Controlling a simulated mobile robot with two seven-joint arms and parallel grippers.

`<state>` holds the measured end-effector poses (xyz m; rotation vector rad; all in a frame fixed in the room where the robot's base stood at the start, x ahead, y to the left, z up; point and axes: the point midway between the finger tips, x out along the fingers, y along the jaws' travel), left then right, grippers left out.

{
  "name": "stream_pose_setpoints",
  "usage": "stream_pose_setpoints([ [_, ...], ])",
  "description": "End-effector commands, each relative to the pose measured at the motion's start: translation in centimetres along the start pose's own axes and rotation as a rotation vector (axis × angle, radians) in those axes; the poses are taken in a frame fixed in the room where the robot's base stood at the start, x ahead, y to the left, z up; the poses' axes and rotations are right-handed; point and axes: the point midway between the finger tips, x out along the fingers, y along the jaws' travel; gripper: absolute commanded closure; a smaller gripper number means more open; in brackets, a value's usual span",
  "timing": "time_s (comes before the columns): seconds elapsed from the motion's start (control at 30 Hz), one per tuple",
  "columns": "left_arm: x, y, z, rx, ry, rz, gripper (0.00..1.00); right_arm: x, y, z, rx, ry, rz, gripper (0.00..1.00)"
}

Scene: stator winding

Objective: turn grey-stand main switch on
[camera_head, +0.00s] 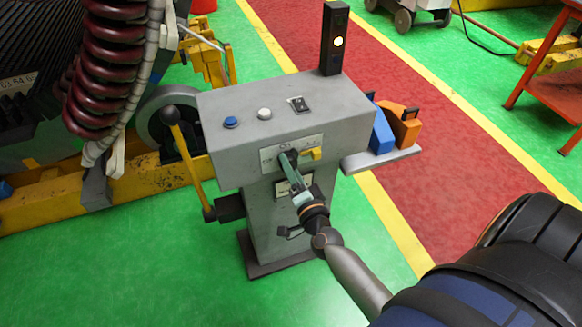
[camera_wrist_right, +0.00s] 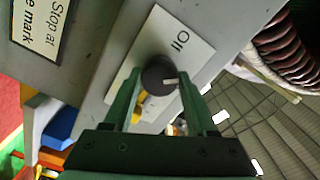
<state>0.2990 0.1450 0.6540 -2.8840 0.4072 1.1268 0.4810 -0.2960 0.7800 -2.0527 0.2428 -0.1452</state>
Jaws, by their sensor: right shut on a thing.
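The grey stand (camera_head: 228,160) is in the middle of the head view, with a labelled plate on its front face. My right gripper (camera_head: 290,162) reaches this plate from the lower right. In the right wrist view, the dark round main switch knob (camera_wrist_right: 156,74) has a white mark and sits on a white plate (camera_wrist_right: 190,45) reading "Off". The green fingers of my right gripper (camera_wrist_right: 160,82) stand on either side of the knob, shut on it. In the head view the gripper hides most of the knob. My left gripper is not in view.
A yellow part (camera_head: 311,154) sits right of the knob. The stand's top has a blue button (camera_head: 231,122), a white button (camera_head: 264,114), a small switch (camera_head: 299,105) and a black lamp post (camera_head: 334,40). A yellow lever (camera_head: 190,160) is at left, blue and orange (camera_head: 402,126) items at right.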

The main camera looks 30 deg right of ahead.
Motion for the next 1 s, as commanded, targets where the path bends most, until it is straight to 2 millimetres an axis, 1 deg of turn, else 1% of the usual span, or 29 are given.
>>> stream_pose_setpoints([
  [0.3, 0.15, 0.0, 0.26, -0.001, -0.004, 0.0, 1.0, 0.0, 0.03, 0.02, 0.301, 0.0, 0.0, 0.98],
  [0.5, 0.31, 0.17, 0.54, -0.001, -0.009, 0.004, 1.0, -0.01, 0.06, 0.02, 0.471, 0.001, 0.0, 0.98],
  [0.7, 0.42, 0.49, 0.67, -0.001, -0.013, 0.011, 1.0, -0.02, 0.07, 0.0, 0.603, 0.001, 0.0, 0.98],
  [1.0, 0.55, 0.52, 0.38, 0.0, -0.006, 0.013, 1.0, -0.02, 0.02, -0.02, 0.711, 0.001, 0.0, 0.98],
])
